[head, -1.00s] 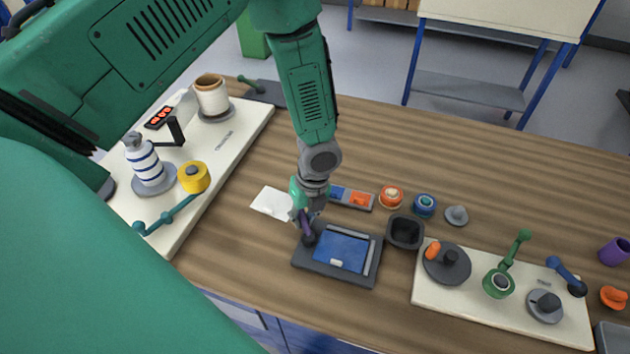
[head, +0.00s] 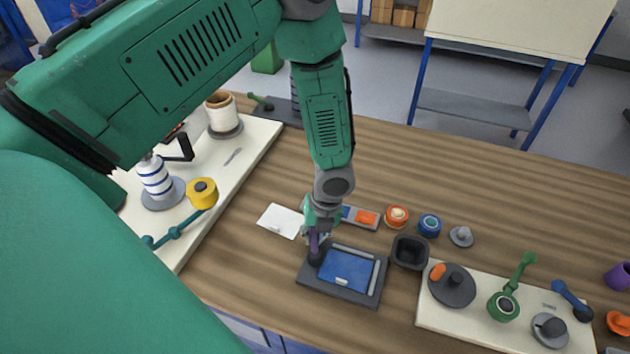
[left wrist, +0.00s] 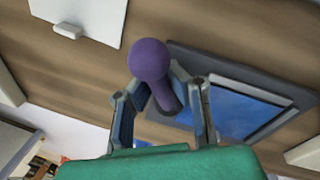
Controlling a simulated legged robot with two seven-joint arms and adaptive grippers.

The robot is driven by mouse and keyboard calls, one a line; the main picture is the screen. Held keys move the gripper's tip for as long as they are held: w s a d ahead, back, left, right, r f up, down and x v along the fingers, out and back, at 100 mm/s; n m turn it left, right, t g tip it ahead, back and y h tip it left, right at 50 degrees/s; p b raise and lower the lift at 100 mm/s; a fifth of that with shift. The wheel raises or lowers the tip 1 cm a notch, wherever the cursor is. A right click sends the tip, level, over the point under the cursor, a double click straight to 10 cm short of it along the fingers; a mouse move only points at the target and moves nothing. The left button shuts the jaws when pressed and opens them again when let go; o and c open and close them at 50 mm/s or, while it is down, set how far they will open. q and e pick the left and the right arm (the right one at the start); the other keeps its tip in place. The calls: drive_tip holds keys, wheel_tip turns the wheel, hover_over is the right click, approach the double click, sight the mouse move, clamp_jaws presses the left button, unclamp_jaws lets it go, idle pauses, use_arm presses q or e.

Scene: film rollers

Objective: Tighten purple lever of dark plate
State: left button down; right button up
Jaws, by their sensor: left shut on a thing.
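The dark plate (head: 367,297) lies on the wooden table and has a blue panel (head: 347,268) set in it. Its purple lever (head: 314,243) is at the plate's upper left corner, partly hidden by my gripper in the head view. My left gripper (head: 317,236) comes down on the lever from above. In the left wrist view, the lever's round purple knob (left wrist: 149,60) stands between the two fingers (left wrist: 160,108), which are shut on the lever. The dark plate (left wrist: 220,65) shows behind it at the right. My right gripper is in neither current view.
A white card (head: 281,221) lies left of the plate. A dark square cup (head: 409,252) stands close to its right. A cream board with levers and knobs (head: 455,318) is at the right, and a cream board with rollers (head: 245,150) at the left.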

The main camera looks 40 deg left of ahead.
use_arm(q)
drive_tip(key=c, duration=1.5)
unclamp_jaws()
drive_tip(key=shift+w+a+r, duration=0.1)
drive_tip(key=shift+w+r, duration=0.1)
drive_tip(key=shift+w, duration=0.2)
drive_tip(key=shift+s+f, duration=0.1)
drive_tip(key=shift+r, duration=0.4)
drive_tip(key=r, duration=0.3)
drive_tip(key=w+d+r, duration=0.1)
drive_tip(key=r, duration=0.7)
drive_tip(key=shift+w+d, duration=0.25)
drive_tip(key=shift+d, duration=0.05)
drive_tip(key=shift+f, duration=0.1)
